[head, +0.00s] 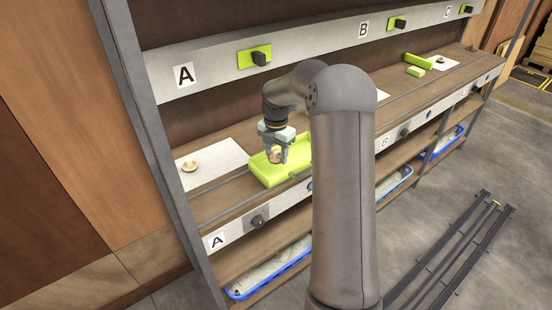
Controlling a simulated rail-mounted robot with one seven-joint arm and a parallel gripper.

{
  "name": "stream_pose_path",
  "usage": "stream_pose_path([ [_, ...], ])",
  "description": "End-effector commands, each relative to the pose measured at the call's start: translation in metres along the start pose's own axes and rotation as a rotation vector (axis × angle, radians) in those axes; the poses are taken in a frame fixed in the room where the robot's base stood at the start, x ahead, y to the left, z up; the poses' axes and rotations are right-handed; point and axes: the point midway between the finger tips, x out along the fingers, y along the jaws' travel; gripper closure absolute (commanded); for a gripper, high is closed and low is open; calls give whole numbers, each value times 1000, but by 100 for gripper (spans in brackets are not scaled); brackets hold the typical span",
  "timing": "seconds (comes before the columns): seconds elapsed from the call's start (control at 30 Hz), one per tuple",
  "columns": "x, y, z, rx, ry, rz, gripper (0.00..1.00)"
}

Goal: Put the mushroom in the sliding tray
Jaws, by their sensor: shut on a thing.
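My gripper (274,158) points down over the bright green tray (265,176) on the shelf of bay A. It is shut on a small tan mushroom (274,154), which shows only partly between the fingers. The mushroom is over the tray's area; I cannot tell whether it touches the tray floor. My arm hides the tray's right part. Another small tan piece, apparently a mushroom (191,166), lies on a white sheet (220,160) to the left of the tray.
An upper beam (310,52) with A, B and C labels runs above the shelf, carrying green-backed black knobs. A grey post (150,150) stands at left. Blue crates (268,276) sit below. Further right lie green pieces (417,62) and another white sheet (440,63).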

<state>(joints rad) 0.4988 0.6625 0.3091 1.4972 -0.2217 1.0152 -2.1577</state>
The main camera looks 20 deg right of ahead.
Motion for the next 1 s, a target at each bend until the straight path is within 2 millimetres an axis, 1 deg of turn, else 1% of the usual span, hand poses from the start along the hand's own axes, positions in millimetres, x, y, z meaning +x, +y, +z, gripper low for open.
stream_pose_path([
  [0.13,22,1,0,-1,3,-3,64],
  [0.23,31,1,0,0,1,-1,64],
  [0.47,32,1,0,0,0,1,64],
  [0.6,37,1,0,0,0,0,64],
  [0.63,35,1,0,0,0,1,44],
  [0.9,35,1,0,0,0,0,44],
  [1.0,29,1,0,0,-1,1,44],
])
